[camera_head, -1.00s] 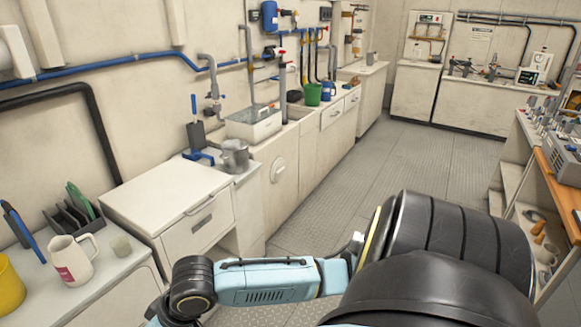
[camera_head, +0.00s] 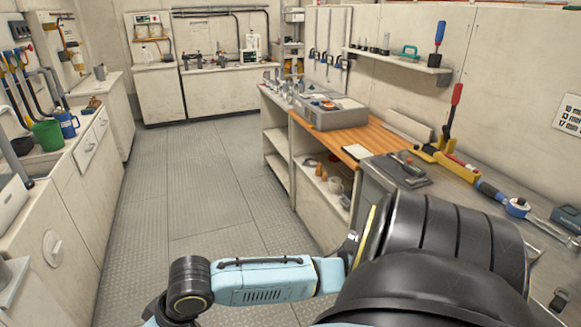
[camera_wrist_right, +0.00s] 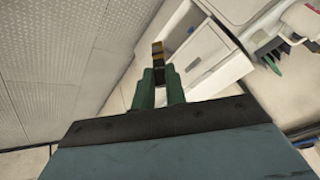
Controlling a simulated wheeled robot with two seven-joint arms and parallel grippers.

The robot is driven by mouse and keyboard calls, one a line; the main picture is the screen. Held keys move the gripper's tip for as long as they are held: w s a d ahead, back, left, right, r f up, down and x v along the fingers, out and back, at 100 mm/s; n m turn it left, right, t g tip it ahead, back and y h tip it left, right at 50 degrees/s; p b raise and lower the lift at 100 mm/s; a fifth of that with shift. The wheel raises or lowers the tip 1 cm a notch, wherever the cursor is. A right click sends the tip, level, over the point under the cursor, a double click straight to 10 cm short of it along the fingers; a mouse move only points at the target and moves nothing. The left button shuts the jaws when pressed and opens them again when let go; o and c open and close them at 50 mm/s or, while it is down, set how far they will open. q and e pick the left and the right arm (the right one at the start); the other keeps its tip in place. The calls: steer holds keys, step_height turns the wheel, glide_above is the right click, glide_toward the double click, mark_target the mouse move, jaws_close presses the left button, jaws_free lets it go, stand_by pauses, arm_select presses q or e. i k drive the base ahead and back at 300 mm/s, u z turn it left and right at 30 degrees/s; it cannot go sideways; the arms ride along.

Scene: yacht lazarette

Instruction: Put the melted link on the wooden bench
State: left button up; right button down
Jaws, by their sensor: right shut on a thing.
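My right gripper (camera_wrist_right: 160,88) shows in the right wrist view, with its green fingers shut on a small dark and yellow-brown piece, which I take to be the melted link (camera_wrist_right: 158,54). The piece sticks out past the fingertips, held in the air above the floor beside white cabinets. The wooden bench (camera_head: 368,137) is right of centre in the head view, with an orange-brown wood top and open shelves below. The right gripper is out of the head view, and I cannot see it near the bench. My left gripper is in neither view.
A grey case (camera_head: 332,112) sits on the bench top, with a pale flat pad (camera_head: 357,152) near its front edge. A grey worktop (camera_head: 390,180) with tools adjoins the near end. The metal floor (camera_head: 205,205) left of the bench is clear.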

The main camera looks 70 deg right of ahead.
mark_target(347, 140)
steer(key=z, duration=0.8)
steer(key=i, duration=1.7)
steer(key=z, duration=1.1)
steer(key=i, duration=1.7)
steer(key=z, duration=1.35)
steer(key=i, duration=0.75)
steer(key=z, duration=3.05)
